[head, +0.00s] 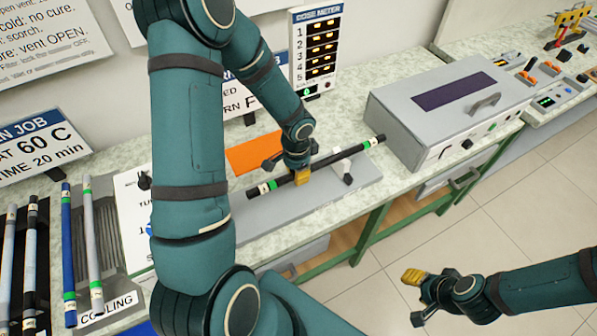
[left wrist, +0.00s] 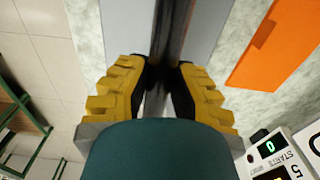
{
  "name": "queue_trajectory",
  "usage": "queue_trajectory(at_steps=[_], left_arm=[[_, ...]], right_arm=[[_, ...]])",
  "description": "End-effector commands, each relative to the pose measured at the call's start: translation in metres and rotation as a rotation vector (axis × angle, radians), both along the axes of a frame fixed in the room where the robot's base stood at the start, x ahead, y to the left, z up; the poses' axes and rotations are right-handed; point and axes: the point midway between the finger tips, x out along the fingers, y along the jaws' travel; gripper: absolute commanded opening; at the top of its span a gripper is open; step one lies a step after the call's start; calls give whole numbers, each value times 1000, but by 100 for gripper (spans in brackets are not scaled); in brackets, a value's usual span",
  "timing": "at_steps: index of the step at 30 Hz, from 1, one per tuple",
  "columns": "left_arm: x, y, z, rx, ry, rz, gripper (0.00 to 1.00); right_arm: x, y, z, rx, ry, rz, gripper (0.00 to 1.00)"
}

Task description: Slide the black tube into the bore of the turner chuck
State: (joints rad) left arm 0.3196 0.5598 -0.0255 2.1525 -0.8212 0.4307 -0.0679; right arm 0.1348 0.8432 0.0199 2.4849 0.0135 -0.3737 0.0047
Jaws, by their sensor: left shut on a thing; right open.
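The black tube (head: 335,157), with green and white bands near its ends, lies slantwise above a grey base plate (head: 290,208). My left gripper (head: 300,175) is shut on it near its middle. In the left wrist view the tube (left wrist: 172,35) runs between the yellow finger pads of this gripper (left wrist: 158,88). A small white support (head: 345,170) stands below the tube's right half; I cannot tell whether they touch. I cannot make out the turner chuck or its bore; my left arm hides part of the bench. My right gripper (head: 424,298) is open and empty above the floor.
A grey oven-like box (head: 410,105) stands just beyond the tube's right end. An orange panel (head: 253,153) is behind the plate. A dose meter (head: 316,50) stands at the wall.

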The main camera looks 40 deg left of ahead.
Motion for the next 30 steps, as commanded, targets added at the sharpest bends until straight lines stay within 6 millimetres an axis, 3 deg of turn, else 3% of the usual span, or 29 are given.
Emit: queue_trajectory(at_steps=[16,30], left_arm=[[-40,21,0,0,0,2,0],[-48,25,0,0,0,1,0]], right_arm=[[0,0,-7,-2,0,0,46],[0,0,-8,-2,0,0,46]])
